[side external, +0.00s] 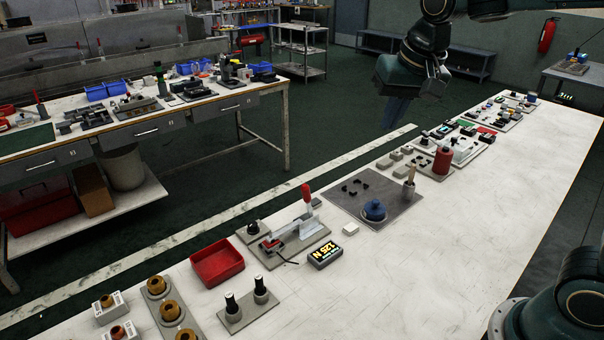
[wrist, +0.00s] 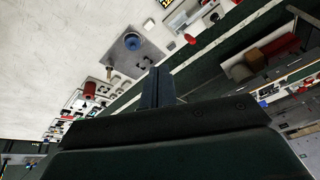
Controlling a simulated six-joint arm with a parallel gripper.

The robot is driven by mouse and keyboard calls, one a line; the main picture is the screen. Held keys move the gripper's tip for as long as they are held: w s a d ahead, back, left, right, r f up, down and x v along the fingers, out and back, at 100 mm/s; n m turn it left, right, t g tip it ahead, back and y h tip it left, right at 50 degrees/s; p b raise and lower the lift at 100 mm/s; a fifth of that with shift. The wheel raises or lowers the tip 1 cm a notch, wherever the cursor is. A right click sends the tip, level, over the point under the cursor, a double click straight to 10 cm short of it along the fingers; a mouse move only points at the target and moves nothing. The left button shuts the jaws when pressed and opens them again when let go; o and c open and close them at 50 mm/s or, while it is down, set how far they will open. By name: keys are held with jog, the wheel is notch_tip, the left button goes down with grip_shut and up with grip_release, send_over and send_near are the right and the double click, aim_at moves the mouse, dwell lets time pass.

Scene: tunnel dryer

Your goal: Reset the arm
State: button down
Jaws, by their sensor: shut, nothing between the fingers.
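My gripper (side external: 396,112) hangs in the air at the upper middle of the side external view, beyond the far long edge of the white table (side external: 480,220). Its blue-grey fingers point down and are shut, with nothing between them. In the wrist view the fingers (wrist: 157,86) also appear together and empty, over the dark floor strip beside the table edge. My arm comes in from the top right of the side external view. No object touches the gripper.
On the table stand a grey plate (side external: 393,212) with a blue round-knobbed piece (side external: 374,209), a red cylinder (side external: 442,160), a red tray (side external: 217,262), a lever clamp (side external: 295,232) and a display reading 125 N (side external: 325,255). The table's right side is bare. A second workbench (side external: 200,110) stands across the aisle.

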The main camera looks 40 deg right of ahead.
jog(key=s+f+n, duration=0.1)
jog(key=s+n, duration=0.2)
jog(key=s, duration=0.6)
jog(key=s+f+n+t, duration=0.1)
jog(key=s+f+n, duration=0.1)
jog(key=s, duration=0.7)
jog(key=shift+s+a+f+n+t+y, duration=0.15)
jog(key=shift+s+f+n+t+y, duration=0.15)
jog(key=shift+s+n+y, duration=0.15)
jog(key=shift+w, duration=0.1)
dwell(0.9)
